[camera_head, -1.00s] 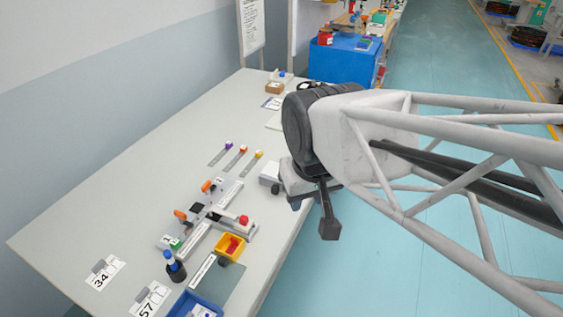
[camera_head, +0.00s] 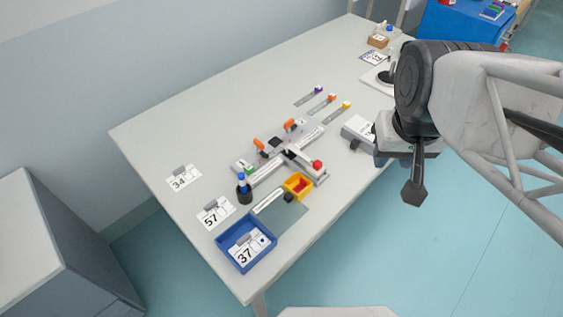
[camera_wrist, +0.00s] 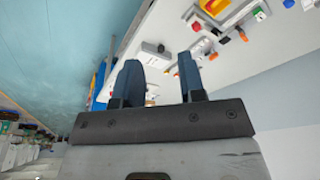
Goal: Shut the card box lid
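A pale grey box (camera_head: 360,129) with a dark knob on its near side sits near the table's right edge. A small brown box (camera_head: 378,41) with a white label stands at the far end. I cannot tell for sure which is the card box, or how its lid stands. My gripper (camera_head: 414,190) is just right of the grey box and apart from it, over the table's edge. In the wrist view my gripper (camera_wrist: 159,66) has two dark blue fingers spread apart with nothing between them. The grey box (camera_wrist: 153,56) shows beyond them.
The white table (camera_head: 190,125) holds a fixture with orange handles (camera_head: 290,126), a yellow bin (camera_head: 298,184), a blue tray (camera_head: 222,243), a dark holder (camera_head: 244,196) and number cards (camera_head: 182,178). The table's left side is mostly clear. A grey cabinet (camera_head: 50,240) stands at the left.

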